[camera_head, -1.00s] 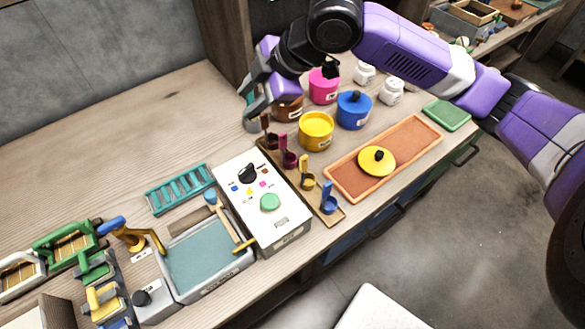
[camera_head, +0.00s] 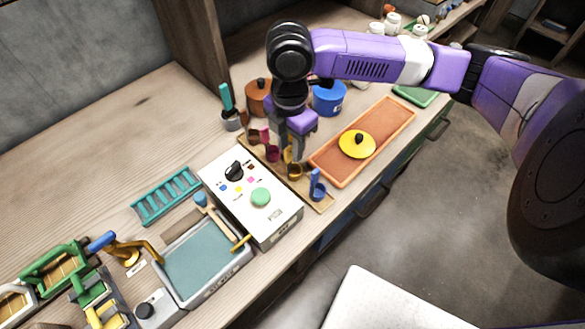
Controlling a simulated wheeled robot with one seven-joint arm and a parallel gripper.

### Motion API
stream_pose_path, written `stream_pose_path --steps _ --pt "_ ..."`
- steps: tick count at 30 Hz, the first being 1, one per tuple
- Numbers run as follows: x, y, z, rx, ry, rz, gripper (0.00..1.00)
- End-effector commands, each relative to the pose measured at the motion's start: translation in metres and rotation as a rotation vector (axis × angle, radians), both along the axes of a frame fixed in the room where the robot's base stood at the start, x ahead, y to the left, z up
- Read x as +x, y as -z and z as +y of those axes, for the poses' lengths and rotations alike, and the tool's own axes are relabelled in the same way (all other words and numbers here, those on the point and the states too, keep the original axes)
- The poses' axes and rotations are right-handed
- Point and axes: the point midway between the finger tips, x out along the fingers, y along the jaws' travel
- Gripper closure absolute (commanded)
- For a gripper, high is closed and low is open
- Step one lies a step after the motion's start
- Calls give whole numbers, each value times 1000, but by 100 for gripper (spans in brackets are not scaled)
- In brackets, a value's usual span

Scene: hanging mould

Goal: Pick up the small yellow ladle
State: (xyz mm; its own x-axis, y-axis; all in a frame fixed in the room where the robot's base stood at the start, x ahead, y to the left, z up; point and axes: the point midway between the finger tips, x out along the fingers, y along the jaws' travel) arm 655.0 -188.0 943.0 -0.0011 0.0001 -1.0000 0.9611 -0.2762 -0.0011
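The small yellow ladle (camera_head: 295,171) stands in the row on the wooden ladle rack (camera_head: 322,206), between a maroon ladle (camera_head: 272,153) and a blue ladle (camera_head: 317,187). My gripper (camera_head: 291,153) points down right over the yellow ladle. Its two fingers look spread apart, with the ladle's upright handle showing between or just behind them. I cannot tell whether either finger touches the handle. The ladle's cup shows below the fingers, still at the rack.
A white control box (camera_head: 262,212) stands close left of the rack. An orange tray (camera_head: 388,136) with a yellow lid (camera_head: 357,144) lies to the right. A blue pot (camera_head: 329,99) and a brown pot (camera_head: 258,98) stand behind. My arm hides the yellow pot.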

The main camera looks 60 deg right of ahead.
Motion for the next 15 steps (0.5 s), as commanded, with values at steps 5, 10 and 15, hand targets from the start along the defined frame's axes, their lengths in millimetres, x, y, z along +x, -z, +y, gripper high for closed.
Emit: stream_pose_path --steps 5,10,15 --pt "-2 22 0 0 1 1 65" --pt "-1 28 0 0 0 -1 65" --pt "-1 28 0 0 0 -1 71"
